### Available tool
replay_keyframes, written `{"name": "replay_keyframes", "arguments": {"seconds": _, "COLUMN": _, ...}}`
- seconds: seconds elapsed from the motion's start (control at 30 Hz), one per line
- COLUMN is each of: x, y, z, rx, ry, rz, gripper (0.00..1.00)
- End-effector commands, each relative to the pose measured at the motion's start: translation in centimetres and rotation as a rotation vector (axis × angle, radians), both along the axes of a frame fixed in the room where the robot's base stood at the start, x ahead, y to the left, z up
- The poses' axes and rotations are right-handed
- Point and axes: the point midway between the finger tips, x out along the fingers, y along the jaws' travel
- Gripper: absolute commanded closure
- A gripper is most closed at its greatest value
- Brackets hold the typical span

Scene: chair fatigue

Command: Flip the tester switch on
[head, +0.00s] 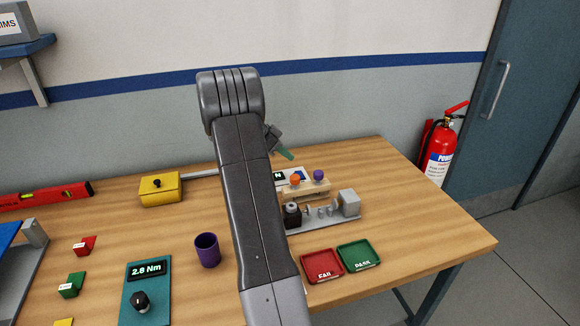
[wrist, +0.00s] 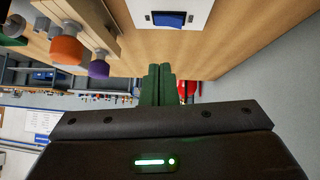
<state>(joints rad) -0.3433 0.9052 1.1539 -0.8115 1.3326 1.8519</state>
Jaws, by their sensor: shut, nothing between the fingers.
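A white tester panel (head: 309,175) with a dark display reading "N" and a blue switch (head: 297,176) lies on the table, partly hidden behind my arm. In the wrist view the blue switch (wrist: 169,19) sits in a dark recess of the white panel (wrist: 197,16), at the top. Whether it is on or off I cannot tell. My gripper (head: 288,155) appears above and behind the panel in the head view. Its green fingers (wrist: 158,85) are shut together and empty, apart from the switch.
An orange knob (head: 295,180) and a purple knob (head: 319,175) stand on a wooden rack beside the panel. A metal fixture (head: 348,204), a red tray (head: 321,265) and a green tray (head: 359,254) are nearer. A purple cup (head: 207,250) stands left of my arm. The table's right side is clear.

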Motion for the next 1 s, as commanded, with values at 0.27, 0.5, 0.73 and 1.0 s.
{"name": "replay_keyframes", "arguments": {"seconds": 0.27, "x": -1.5, "y": 3.2, "z": 3.5, "rx": 0.001, "ry": -0.002, "rz": -0.001, "gripper": 1.0}}
{"name": "replay_keyframes", "arguments": {"seconds": 0.5, "x": -1.9, "y": 4.0, "z": 4.4, "rx": 0.001, "ry": 0.0, "rz": -0.002, "gripper": 1.0}}
{"name": "replay_keyframes", "arguments": {"seconds": 0.73, "x": -1.9, "y": 4.0, "z": 4.4, "rx": 0.001, "ry": 0.0, "rz": -0.002, "gripper": 1.0}}
{"name": "replay_keyframes", "arguments": {"seconds": 1.0, "x": -1.7, "y": 3.4, "z": 3.9, "rx": -0.001, "ry": 0.001, "rz": -0.004, "gripper": 1.0}}
